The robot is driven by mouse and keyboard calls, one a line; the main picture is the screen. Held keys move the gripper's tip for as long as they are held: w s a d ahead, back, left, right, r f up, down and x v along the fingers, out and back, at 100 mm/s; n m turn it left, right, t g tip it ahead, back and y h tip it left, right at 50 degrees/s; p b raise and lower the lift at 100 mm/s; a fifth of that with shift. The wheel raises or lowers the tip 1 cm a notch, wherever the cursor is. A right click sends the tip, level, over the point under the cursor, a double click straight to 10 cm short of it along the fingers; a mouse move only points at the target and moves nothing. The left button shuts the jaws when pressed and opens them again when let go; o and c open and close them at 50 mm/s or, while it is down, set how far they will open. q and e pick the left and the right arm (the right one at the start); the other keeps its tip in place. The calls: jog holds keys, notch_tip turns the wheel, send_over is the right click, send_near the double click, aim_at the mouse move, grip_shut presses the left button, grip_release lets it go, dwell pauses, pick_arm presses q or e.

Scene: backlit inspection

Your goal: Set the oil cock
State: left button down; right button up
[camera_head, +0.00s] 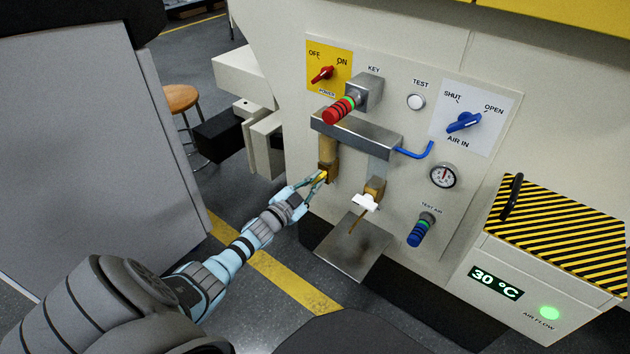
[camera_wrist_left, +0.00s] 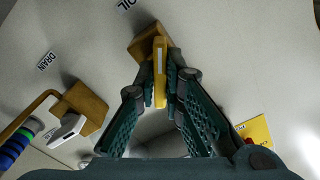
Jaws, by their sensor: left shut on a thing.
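The oil cock has a brass body (camera_head: 333,172) below the amber tube on the machine's panel, and a yellow lever (camera_wrist_left: 160,62). In the left wrist view the brass body (camera_wrist_left: 146,44) stands beside the OIL label (camera_wrist_left: 122,4). My left gripper (camera_head: 319,181) comes from the left and is shut on the yellow lever. In the left wrist view the fingers of the left gripper (camera_wrist_left: 160,88) close on both sides of the lever, which points along them. The lever is partly hidden by the fingers in the head view. My right gripper is out of view.
A brass drain cock with a white handle (camera_head: 365,203) sits close on the right, above a metal tray (camera_head: 350,254). Floor is free left of the panel.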

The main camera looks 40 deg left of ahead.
pick_arm(q)
jog(key=n, duration=0.3)
jog(key=shift+n+p, duration=0.3)
jog(key=shift+n, duration=1.6)
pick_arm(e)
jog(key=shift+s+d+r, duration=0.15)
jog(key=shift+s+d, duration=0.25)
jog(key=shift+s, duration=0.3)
pick_arm(q)
jog(key=c, duration=1.7)
grip_release()
jog(key=shift+s, duration=0.1)
jog(key=s, duration=1.1)
jog(key=shift+s, duration=0.4)
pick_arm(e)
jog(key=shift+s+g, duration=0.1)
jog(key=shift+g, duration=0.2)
